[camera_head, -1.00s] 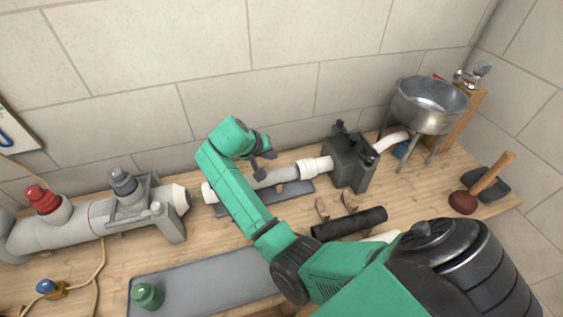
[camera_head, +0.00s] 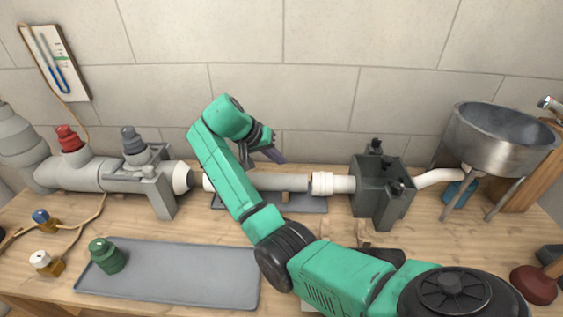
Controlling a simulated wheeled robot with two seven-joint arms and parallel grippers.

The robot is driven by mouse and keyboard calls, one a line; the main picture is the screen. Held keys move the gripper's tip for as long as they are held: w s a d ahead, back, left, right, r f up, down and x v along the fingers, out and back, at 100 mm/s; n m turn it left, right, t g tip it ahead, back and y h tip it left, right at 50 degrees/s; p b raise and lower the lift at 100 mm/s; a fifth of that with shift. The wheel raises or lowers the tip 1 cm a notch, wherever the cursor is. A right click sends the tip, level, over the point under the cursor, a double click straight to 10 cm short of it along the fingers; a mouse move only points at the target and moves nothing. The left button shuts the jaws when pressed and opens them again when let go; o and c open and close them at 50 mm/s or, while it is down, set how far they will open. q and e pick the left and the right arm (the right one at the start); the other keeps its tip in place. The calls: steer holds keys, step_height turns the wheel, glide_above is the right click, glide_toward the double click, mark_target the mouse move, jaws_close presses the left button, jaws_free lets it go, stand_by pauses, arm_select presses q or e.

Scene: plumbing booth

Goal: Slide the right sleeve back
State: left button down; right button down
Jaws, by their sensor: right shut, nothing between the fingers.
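A pale grey pipe (camera_head: 282,182) runs level in front of the wall. The right sleeve, a white collar (camera_head: 322,184), sits at its right end, against the white pipe stub of the dark grey clamp block (camera_head: 383,190). Another white collar (camera_head: 207,182) shows at the pipe's left end, partly hidden by my right arm. My right gripper (camera_head: 262,158) is shut and empty, above and behind the pipe, left of the right sleeve and apart from it. My left gripper is out of view.
A grey pipe assembly with a red cap (camera_head: 69,138) stands at left. A steel bowl (camera_head: 500,138) stands at right. A grey tray (camera_head: 180,275) with a green fitting (camera_head: 107,254) lies in front. A plunger (camera_head: 536,284) is at far right.

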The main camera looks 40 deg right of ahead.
mark_target(316, 172)
steer(key=x, duration=0.6)
steer(key=shift+s+d+r+p, duration=0.1)
steer(key=shift+s+d+p, duration=0.2)
steer(key=s+d, duration=0.1)
steer(key=s+d+p, duration=0.1)
steer(key=shift+d, duration=0.4)
steer(key=shift+s+d+f, duration=0.15)
steer(key=shift+d+f, duration=0.05)
steer(key=shift+d, duration=0.05)
steer(key=shift+s+d+r+p, duration=0.25)
steer(key=shift+s+d+p, duration=0.4)
steer(key=shift+p, duration=0.55)
steer(key=shift+d+f, duration=0.15)
steer(key=shift+f, duration=0.1)
